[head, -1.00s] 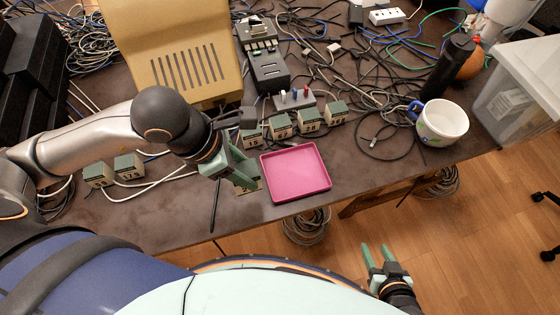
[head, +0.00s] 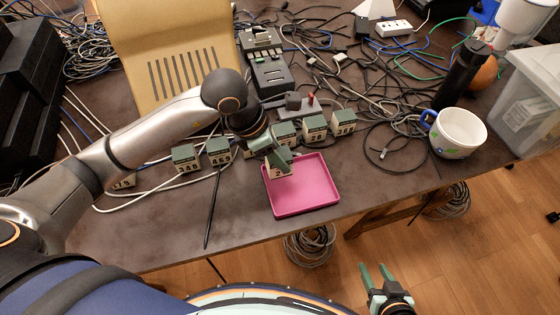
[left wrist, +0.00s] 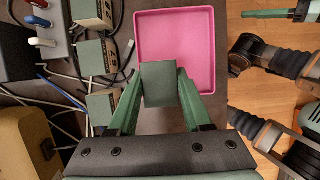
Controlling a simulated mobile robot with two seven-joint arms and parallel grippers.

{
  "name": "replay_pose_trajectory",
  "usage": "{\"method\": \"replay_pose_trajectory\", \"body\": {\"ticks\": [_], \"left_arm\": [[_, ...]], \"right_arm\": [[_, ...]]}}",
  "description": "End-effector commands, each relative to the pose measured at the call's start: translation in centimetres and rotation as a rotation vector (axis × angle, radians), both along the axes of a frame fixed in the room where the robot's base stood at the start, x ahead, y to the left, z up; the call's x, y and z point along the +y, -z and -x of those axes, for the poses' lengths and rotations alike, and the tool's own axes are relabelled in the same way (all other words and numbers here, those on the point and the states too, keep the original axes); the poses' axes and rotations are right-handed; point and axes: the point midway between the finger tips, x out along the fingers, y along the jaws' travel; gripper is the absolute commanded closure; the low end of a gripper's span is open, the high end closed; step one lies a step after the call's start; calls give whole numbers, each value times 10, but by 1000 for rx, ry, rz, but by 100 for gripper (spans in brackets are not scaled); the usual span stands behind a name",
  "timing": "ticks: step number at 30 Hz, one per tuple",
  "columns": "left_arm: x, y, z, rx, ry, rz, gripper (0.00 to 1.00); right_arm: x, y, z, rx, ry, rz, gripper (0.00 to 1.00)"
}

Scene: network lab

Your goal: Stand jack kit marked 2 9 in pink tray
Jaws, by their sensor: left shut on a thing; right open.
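My left gripper (head: 279,158) is shut on a small box with a green top, a jack kit (head: 279,171), held upright over the back left part of the pink tray (head: 318,207). A "2" shows on its cream label; the rest is hidden or too small to read. In the left wrist view the kit's green top (left wrist: 158,85) sits between the fingertips, overlapping the near edge of the tray (left wrist: 190,45). I cannot tell whether it touches the tray floor. My right gripper (head: 376,275) is open and empty, off the table's front edge.
Similar kits (head: 185,159) stand in a loose row behind and left of the tray. A black pen-like rod (head: 212,210) lies left of it. A white mug (head: 457,133) stands to the right, with cables between. The tray is otherwise empty.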

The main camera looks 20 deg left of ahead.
Motion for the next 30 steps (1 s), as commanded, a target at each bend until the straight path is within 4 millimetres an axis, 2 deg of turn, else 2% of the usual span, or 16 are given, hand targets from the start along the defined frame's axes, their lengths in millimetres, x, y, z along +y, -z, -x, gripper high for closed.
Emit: {"method": "replay_pose_trajectory", "body": {"ticks": [4, 10, 21, 22, 30], "left_arm": [[-1, 10, -7, 1, 0, -2, 100], [-1, 37, -5, 2, -1, 0, 100], [-1, 42, -6, -2, 0, -1, 100], [-1, 41, -6, -2, 0, -1, 48], [-1, 41, -6, -1, 1, -2, 21]], "right_arm": [[0, 0, 0, 0, 0, 0, 50], [0, -1, 0, -1, 0, 0, 50], [0, 4, 0, 0, -1, 0, 50], [1, 3, 0, 1, -1, 0, 50], [1, 1, -1, 1, -3, -1, 50]]}}
